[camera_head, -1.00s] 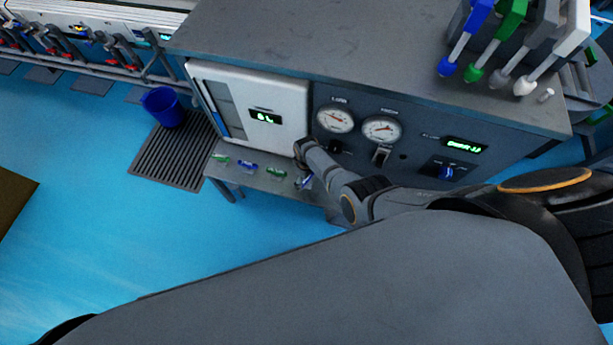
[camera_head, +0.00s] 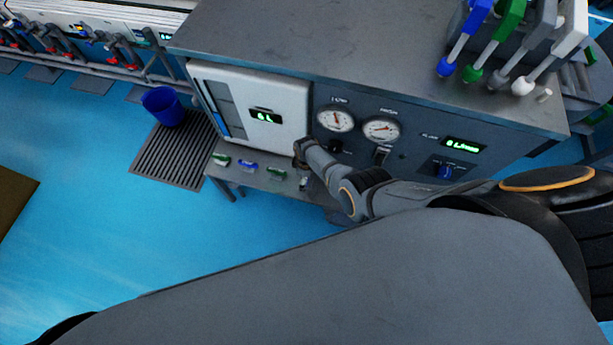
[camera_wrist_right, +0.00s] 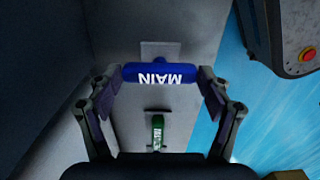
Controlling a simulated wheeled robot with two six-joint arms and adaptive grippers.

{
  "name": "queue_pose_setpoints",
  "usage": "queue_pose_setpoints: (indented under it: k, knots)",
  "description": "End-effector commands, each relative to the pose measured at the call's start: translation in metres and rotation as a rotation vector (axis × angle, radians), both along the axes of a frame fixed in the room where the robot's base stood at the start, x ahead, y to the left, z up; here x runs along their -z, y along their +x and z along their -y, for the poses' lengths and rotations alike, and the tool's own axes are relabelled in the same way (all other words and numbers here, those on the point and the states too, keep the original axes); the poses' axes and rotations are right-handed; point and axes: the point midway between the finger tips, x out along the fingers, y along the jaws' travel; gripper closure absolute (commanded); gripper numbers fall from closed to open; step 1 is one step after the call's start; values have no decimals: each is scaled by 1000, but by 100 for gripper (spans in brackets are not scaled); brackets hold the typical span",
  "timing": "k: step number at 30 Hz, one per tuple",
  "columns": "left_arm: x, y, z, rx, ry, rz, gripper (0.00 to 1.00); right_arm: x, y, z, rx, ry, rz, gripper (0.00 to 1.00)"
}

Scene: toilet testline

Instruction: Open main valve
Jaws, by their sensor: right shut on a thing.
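In the right wrist view the main valve is a blue handle (camera_wrist_right: 152,74) marked MAIN in white, the lettering upside down. It lies crosswise between the two fingers of my right gripper (camera_wrist_right: 158,82), which is shut on its ends. In the head view my right gripper (camera_head: 304,184) reaches down to the right end of the valve shelf below the panel; it hides the main valve there. My left gripper is not in view.
A green-handled valve (camera_wrist_right: 158,132) is close by, with other small green and blue valves along the shelf (camera_head: 247,165). Above are a white box with a display (camera_head: 265,117), two gauges (camera_head: 382,130) and a blue knob (camera_head: 446,171). A blue bucket (camera_head: 163,107) stands left.

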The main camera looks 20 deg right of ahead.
Motion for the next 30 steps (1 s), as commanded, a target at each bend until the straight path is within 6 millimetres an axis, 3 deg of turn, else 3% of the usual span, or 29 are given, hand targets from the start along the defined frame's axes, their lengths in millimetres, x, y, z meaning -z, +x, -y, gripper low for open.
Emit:
queue_pose_setpoints:
  k: [6, 7, 11, 23, 30]
  knots:
    - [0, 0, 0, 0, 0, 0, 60, 1, 0, 0, -2, 0, 0, 52]
    - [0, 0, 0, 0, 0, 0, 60, 1, 0, 0, -2, 0, 0, 17]
    - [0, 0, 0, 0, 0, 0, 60, 0, 0, 0, -1, 0, 0, 0]
    - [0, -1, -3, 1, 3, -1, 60, -1, 0, 0, 0, 0, 0, 0]
    - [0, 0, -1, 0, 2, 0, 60, -21, 0, -1, 0, 0, 1, 0]
